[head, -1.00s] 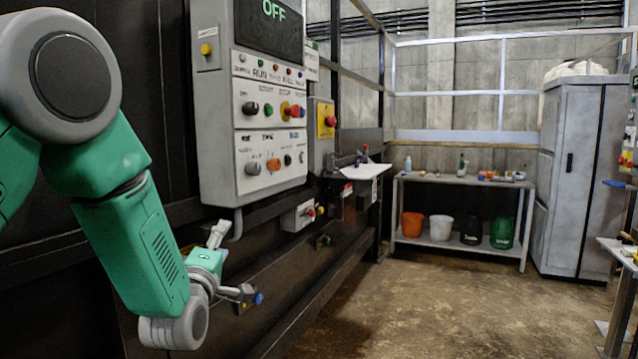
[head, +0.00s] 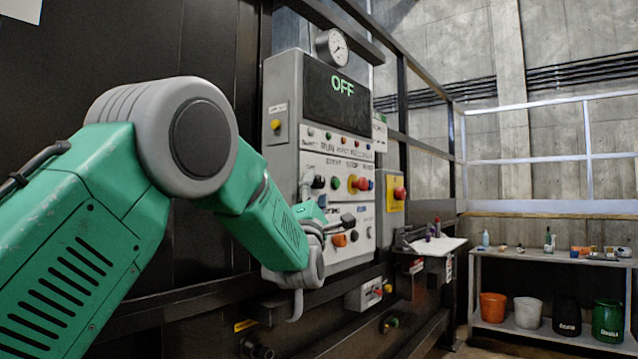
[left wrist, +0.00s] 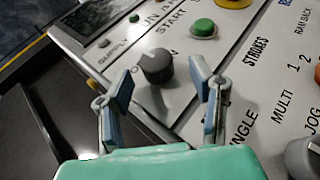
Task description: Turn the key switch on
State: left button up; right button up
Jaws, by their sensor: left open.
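The grey control panel (head: 284,90) shows OFF on its dark display (head: 338,97). A black rotary switch (head: 318,182), which I take for the key switch, sits at the left of the panel's middle row. It shows as a dark knob (left wrist: 156,66) in the left wrist view, with partly hidden lettering beside it. My left gripper (head: 328,203) is in front of the panel, close to this switch. In the left wrist view my left gripper (left wrist: 164,85) is open, its fingers either side of the knob and apparently not touching it. My right gripper is out of view.
A green button (left wrist: 203,28) sits near the switch. A grey knob (left wrist: 302,157) is on the lower row. A bench (head: 545,259) is farther back.

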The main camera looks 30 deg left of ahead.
pick_arm(q)
jog(key=shift+x, duration=1.05)
jog(key=shift+w+r, duration=0.15)
jog(key=shift+w, duration=0.05)
jog(key=shift+d+r, duration=0.1)
jog(key=shift+d, duration=0.15)
jog(key=shift+a, duration=0.1)
grip_shut()
